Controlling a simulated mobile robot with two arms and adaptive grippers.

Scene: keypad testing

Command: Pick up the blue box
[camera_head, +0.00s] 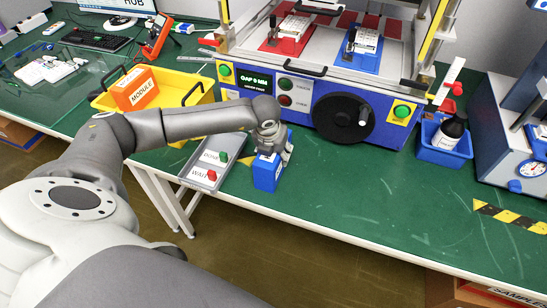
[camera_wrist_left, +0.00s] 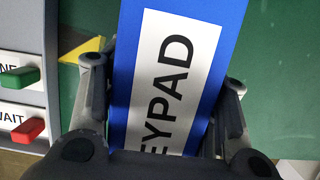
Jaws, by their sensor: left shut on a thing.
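The blue box (camera_head: 266,174) stands on the green table near its front edge in the head view, with my left gripper (camera_head: 272,148) at its upper part. In the left wrist view the blue box (camera_wrist_left: 135,30) carries a white label reading "KEYPAD", its first letter partly hidden. My left gripper (camera_wrist_left: 160,105) has one finger on each side of the box and is shut on it. I cannot tell whether the box touches the table. My right gripper is not in view.
A grey panel (camera_head: 190,183) with a green and a red button lies just left of the box. A yellow bin (camera_head: 170,85) holding an orange "MODULE" box (camera_head: 135,88) is behind. A test machine (camera_head: 310,90) with a black wheel stands behind the box. Table room (camera_head: 350,205) is free to the right.

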